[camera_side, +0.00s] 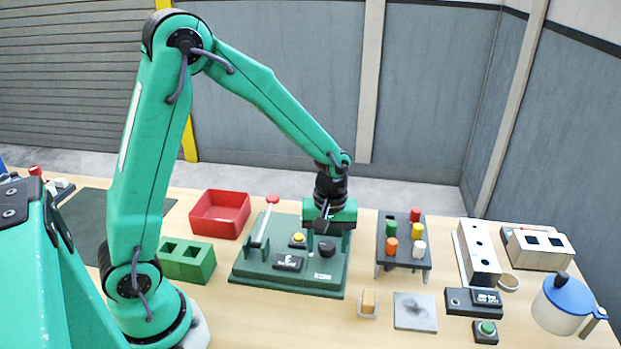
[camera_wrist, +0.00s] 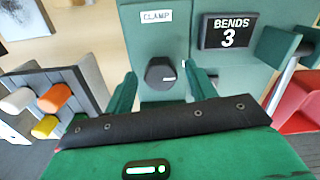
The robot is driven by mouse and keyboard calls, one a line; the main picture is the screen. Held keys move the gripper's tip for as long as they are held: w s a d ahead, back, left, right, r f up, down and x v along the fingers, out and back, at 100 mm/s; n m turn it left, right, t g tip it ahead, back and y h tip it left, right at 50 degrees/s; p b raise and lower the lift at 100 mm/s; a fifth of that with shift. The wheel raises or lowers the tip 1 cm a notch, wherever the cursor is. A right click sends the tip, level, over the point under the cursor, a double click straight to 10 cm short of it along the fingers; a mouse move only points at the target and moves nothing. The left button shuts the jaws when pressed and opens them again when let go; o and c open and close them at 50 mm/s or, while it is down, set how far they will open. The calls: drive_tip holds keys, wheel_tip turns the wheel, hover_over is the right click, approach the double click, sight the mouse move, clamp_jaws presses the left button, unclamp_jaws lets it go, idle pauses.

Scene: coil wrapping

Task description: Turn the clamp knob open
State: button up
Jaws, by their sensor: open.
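The clamp knob (camera_wrist: 160,73) is dark and faceted. In the wrist view it sits below a white CLAMP label (camera_wrist: 157,16), with a short light mark on its face. In the side view the knob (camera_side: 327,248) stands at the right of the green machine base (camera_side: 318,288). My gripper (camera_wrist: 163,88) is open, with one green finger on each side of the knob in the picture. The fingers look apart from it; I cannot tell how far down they reach. In the side view my gripper (camera_side: 329,228) is just above and behind the knob.
A display (camera_wrist: 228,31) reads BENDS 3. A red-tipped lever (camera_side: 264,222) and a yellow button (camera_side: 298,238) are on the base left of the knob. A rack of coloured pegs (camera_side: 383,242) stands right. A red bin (camera_side: 219,214) and green block (camera_side: 186,262) are left.

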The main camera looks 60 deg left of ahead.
drive_tip(key=shift+c, duration=0.3)
drive_tip(key=c, duration=0.9)
drive_tip(key=shift+c, duration=0.2)
drive_tip(key=shift+m, duration=0.3)
drive_tip(key=m, duration=0.8)
drive_tip(key=shift+m, duration=0.4)
drive_tip(key=m, duration=0.4)
drive_tip(key=shift+m, duration=0.3)
drive_tip(key=m, duration=0.4)
drive_tip(key=shift+d, duration=0.1)
